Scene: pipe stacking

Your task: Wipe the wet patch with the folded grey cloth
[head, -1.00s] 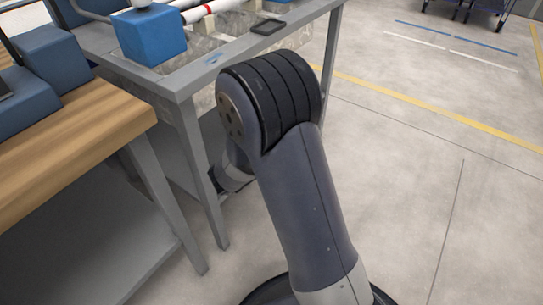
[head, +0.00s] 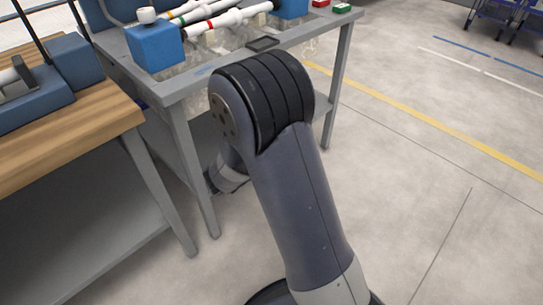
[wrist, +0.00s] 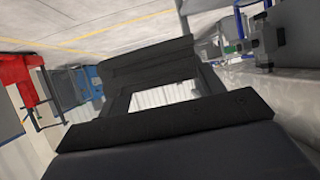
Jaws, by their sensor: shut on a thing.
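My gripper (wrist: 163,88) shows in the wrist view as a black frame around a pale gap. It is shut on a dark grey, flat thing (wrist: 150,63) across its far end, which looks like the folded grey cloth; its folds are not clear. In the head view my arm hides the gripper and whatever it holds. I cannot make out a wet patch in either view.
A grey metal table (head: 178,98) behind my arm carries blue blocks (head: 155,46), white pipes (head: 228,19) and a small dark tray (head: 263,44). A wood-topped bench (head: 70,120) stands at left. Floor at right is open, with blue carts (head: 492,14) far back.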

